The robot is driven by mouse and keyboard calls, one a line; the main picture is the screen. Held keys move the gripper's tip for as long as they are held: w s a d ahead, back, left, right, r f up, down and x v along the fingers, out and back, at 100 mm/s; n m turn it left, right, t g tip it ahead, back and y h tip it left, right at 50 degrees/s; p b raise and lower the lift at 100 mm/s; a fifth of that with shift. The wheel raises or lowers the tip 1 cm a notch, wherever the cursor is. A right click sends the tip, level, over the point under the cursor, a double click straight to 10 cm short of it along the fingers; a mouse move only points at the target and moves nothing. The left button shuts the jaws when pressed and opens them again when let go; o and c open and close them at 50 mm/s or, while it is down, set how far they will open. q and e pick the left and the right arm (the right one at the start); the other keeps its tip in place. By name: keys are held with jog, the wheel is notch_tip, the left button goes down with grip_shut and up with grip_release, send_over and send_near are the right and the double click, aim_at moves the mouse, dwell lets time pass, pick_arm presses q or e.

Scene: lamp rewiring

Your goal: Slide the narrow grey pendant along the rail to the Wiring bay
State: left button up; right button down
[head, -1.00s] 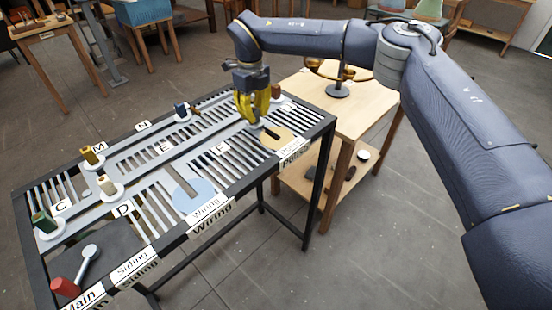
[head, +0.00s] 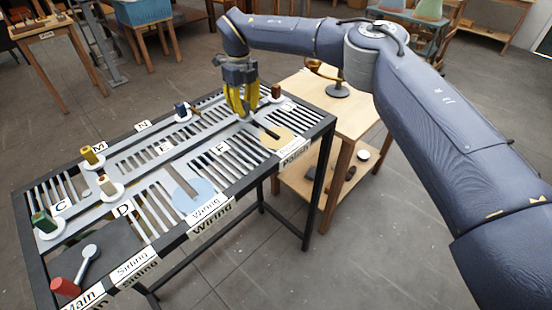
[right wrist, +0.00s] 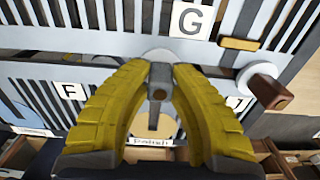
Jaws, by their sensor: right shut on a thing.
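My right gripper (head: 243,115) points down at the slotted rack's rail (head: 205,143), near the F label. It is shut on the narrow grey pendant, whose grey body (right wrist: 160,88) shows between the yellow fingers in the right wrist view. A pale disc (right wrist: 157,55) shows just beyond the fingertips. In the head view the fingers mostly hide the pendant. The Wiring bay (head: 204,187) is a light blue round patch with a slot, at the rack's front edge, left of and nearer than the gripper. My left gripper is not in view.
A brown pendant (head: 276,92) stands behind and right of the gripper; a navy one (head: 181,111) is behind and left. Gold (head: 90,156), cream (head: 106,185) and green (head: 42,221) ones stand further left. The tan Polish patch (head: 277,137) and the rail towards Wiring look clear.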

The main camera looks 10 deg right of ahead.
jog(key=shift+s+a, duration=2.2)
jog(key=shift+a, duration=0.75)
jog(key=shift+s+a, duration=2.25)
jog(key=shift+a, duration=0.65)
jog(key=shift+s+a, duration=2.2)
jog(key=shift+a, duration=0.75)
jog(key=shift+s+a, duration=0.1)
jog(key=s+a, duration=0.1)
jog(key=a, duration=0.1)
jog(key=s+a, duration=0.2)
jog(key=shift+s+a, duration=0.2)
jog(key=shift+a, duration=0.1)
jog(key=shift+s, duration=0.1)
jog(key=s+d, duration=0.8)
jog(key=s, duration=0.3)
jog(key=shift+d, duration=0.25)
jog(key=c, duration=1.2)
grip_release()
